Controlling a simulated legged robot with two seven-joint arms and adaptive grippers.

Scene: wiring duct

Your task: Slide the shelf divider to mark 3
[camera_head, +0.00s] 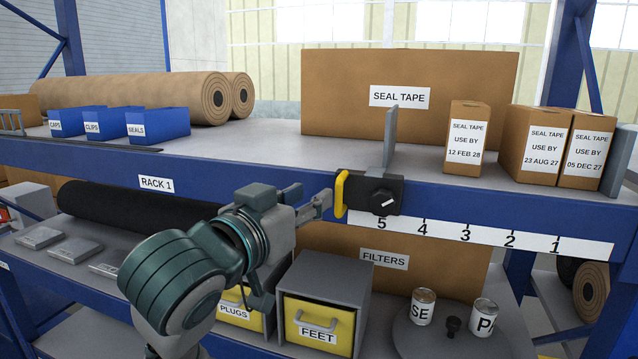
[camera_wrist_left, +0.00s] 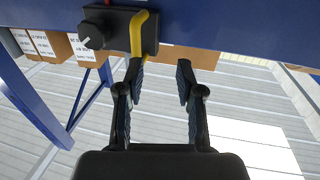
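The shelf divider is an upright grey plate (camera_head: 390,137) on the upper shelf. Its black carriage (camera_head: 366,187) sits on the blue beam above mark 5, with a round knob (camera_head: 383,201) and a yellow handle (camera_head: 341,193) on its left end. Mark 3 (camera_head: 466,236) is farther right on the white number strip (camera_head: 590,248). My left gripper (camera_head: 309,199) is just left of the handle, empty. In the left wrist view its fingers (camera_wrist_left: 160,78) are apart, and the yellow handle (camera_wrist_left: 137,34) is just beyond one fingertip, not between them; contact is unclear. My right gripper is out of view.
Seal tape boxes (camera_head: 467,138) stand right of the divider, with a large carton (camera_head: 330,95) behind. Blue bins (camera_head: 158,124) and brown rolls (camera_head: 130,95) are at left. Below are yellow drawers (camera_head: 318,312) and cans (camera_head: 423,306). The shelf just right of the divider is clear.

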